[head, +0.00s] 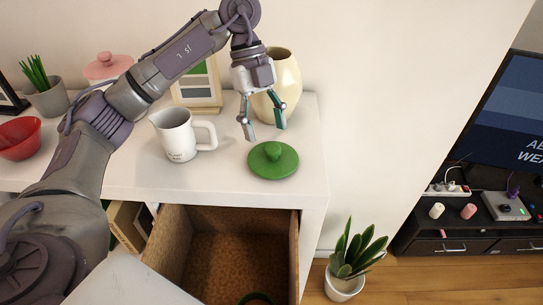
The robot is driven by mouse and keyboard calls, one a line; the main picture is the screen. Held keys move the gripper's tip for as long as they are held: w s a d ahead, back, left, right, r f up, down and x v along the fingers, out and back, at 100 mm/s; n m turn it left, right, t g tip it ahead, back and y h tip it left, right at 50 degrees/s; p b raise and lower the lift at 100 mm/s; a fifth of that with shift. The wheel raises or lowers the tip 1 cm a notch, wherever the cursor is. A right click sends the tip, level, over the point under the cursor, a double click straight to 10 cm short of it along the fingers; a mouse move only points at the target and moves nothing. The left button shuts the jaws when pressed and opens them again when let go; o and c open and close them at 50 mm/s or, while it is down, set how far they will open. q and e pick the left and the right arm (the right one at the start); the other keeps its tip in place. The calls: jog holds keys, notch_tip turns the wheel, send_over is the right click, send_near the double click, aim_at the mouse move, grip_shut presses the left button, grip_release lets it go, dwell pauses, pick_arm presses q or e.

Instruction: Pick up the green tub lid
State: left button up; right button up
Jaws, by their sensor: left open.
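The green tub lid (273,161) is a round disc with a knob in its middle. It lies flat, knob up, on the white top of the cube shelf near its right end. My left gripper (264,129) points down above and just behind the lid. Its two fingers are spread apart with nothing between them, and it looks clear of the knob. My right gripper does not show.
A white mug (178,138) stands left of the lid. A cream vase (284,84) stands behind the gripper, with a picture frame (197,92) beside it. Below the shelf top (225,184) is an open wooden compartment (225,240). A potted plant (346,281) stands on the floor.

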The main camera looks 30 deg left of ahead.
aim_at(273, 147)
pick_arm(q)
jog(key=shift+s+d+f+p, duration=0.25)
jog(key=shift+d+f+p, duration=0.3)
jog(key=shift+f+p, duration=0.1)
jog(key=p+x, duration=0.1)
jog(key=x, duration=0.1)
jog(key=shift+w+d+f, duration=0.1)
jog(key=shift+d+f, duration=0.05)
jog(key=shift+f, duration=0.2)
jog(key=shift+d+f, duration=0.1)
jog(key=shift+f, duration=0.4)
grip_shut()
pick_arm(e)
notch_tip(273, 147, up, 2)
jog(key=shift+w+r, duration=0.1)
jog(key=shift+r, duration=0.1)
